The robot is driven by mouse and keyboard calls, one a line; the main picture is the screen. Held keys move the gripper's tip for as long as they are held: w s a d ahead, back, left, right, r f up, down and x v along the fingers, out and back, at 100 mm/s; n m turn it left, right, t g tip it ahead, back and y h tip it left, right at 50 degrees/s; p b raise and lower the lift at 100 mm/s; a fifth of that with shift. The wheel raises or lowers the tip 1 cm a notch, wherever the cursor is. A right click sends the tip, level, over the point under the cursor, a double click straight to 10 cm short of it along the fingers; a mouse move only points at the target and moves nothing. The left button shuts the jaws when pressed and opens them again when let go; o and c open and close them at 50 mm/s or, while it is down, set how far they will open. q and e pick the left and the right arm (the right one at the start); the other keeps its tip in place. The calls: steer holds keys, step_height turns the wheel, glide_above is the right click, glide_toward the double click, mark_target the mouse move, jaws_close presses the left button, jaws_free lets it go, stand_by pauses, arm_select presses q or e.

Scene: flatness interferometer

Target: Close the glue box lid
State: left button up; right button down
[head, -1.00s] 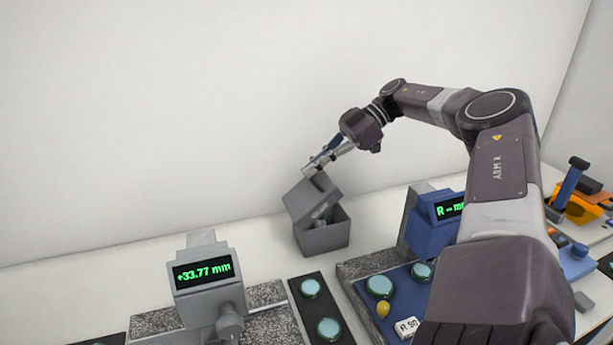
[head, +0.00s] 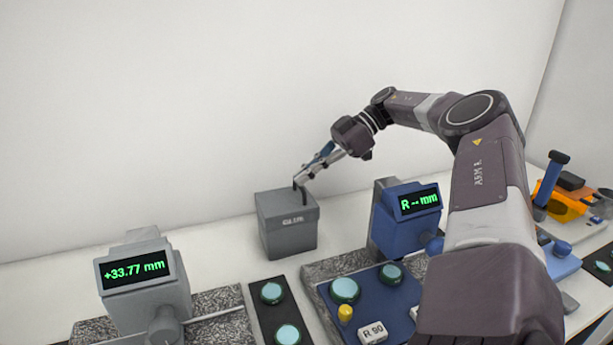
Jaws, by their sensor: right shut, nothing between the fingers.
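The grey glue box (head: 289,240) stands on the bench near the back wall. Its grey lid (head: 287,207) lies down on it, level with the rim, with a small label on its front edge. My right gripper (head: 299,190) is shut and empty, with its fingertips at the top of the lid toward its right side. I cannot tell whether the tips touch the lid. My left gripper is not in view.
A grey gauge (head: 143,283) reading +33.77 mm stands at the front left, and a blue gauge (head: 405,220) stands right of the box. Between them lies a black strip with green-blue discs (head: 272,293). Orange and blue equipment (head: 562,200) is at the far right.

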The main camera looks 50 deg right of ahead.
steer(key=shift+s+d+f, duration=0.15)
steer(key=shift+s+f, duration=0.1)
steer(key=shift+f, duration=0.25)
steer(key=shift+s+d+f, duration=0.1)
steer(key=shift+s+f, duration=0.1)
steer(key=shift+f, duration=0.3)
steer(key=shift+d, duration=0.1)
steer(key=shift+d+r, duration=0.2)
steer(key=shift+r, duration=0.15)
steer(key=r+v, duration=0.1)
steer(key=v, duration=0.6)
steer(key=shift+w+a+r, duration=0.15)
steer(key=shift+w+a, duration=0.15)
